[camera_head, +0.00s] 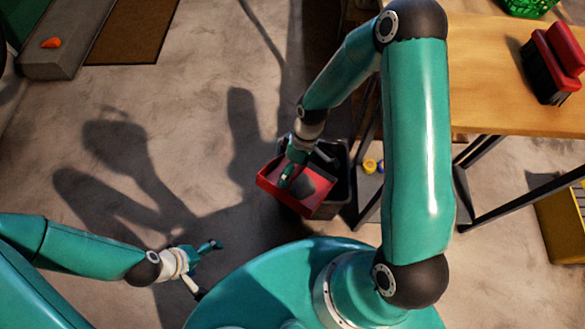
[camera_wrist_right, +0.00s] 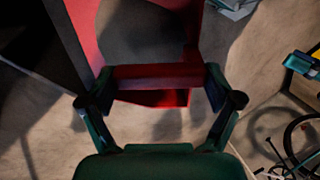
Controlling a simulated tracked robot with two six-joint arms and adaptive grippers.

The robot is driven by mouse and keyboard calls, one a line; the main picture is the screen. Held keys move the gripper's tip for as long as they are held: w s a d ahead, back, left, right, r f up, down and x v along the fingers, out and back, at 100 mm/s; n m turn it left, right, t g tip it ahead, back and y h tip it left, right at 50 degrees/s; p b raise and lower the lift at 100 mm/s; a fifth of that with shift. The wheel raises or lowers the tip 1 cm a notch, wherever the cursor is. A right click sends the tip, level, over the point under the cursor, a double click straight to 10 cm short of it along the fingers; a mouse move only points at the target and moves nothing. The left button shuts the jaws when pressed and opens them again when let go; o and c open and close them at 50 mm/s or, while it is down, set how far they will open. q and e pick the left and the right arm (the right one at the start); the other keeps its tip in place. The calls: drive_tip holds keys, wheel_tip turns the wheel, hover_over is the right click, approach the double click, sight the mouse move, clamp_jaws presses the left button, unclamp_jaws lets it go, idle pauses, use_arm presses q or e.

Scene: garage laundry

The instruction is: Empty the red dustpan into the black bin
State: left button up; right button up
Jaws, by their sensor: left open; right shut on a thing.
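The red dustpan (camera_head: 272,181) is over the near left part of the black bin (camera_head: 343,192) in the head view. My right gripper (camera_head: 287,181) is shut on the dustpan. In the right wrist view its fingers (camera_wrist_right: 158,90) close on both ends of a red crosspiece of the dustpan (camera_wrist_right: 160,74). A dark grey patch shows in the pan; I cannot tell whether it is dirt or shadow. The pan hides part of the bin's opening. My left gripper (camera_head: 207,268) is open and empty over the floor at lower left, apart from pan and bin.
A wooden table (camera_head: 490,70) with dark legs stands right of the bin, with a red and black brush (camera_head: 550,65) on it. Small yellow and blue items (camera_head: 371,166) lie beside the bin. A yellow crate (camera_head: 562,225) is at far right.

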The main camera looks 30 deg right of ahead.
sight(298, 167)
drive_tip(key=shift+w+d+r+y+p, duration=0.3)
drive_tip(key=shift+d+r+y+p, duration=0.3)
drive_tip(key=shift+p, duration=1)
drive_tip(key=shift+w+d+f+g, duration=0.15)
drive_tip(key=shift+d+g, duration=0.15)
drive_tip(key=shift+d, duration=0.15)
drive_tip(key=shift+w+d+r+y, duration=0.2)
drive_tip(key=shift+d+r+y, duration=0.05)
drive_tip(key=shift+y, duration=0.05)
drive_tip(key=shift+w+d+g+y, duration=0.1)
drive_tip(key=shift+d+g+y, duration=0.15)
drive_tip(key=shift+g+y, duration=0.05)
drive_tip(key=shift+w+d+r+y+b, duration=0.2)
drive_tip(key=shift+d+r+y+b, duration=0.15)
drive_tip(key=shift+d+y+b, duration=0.05)
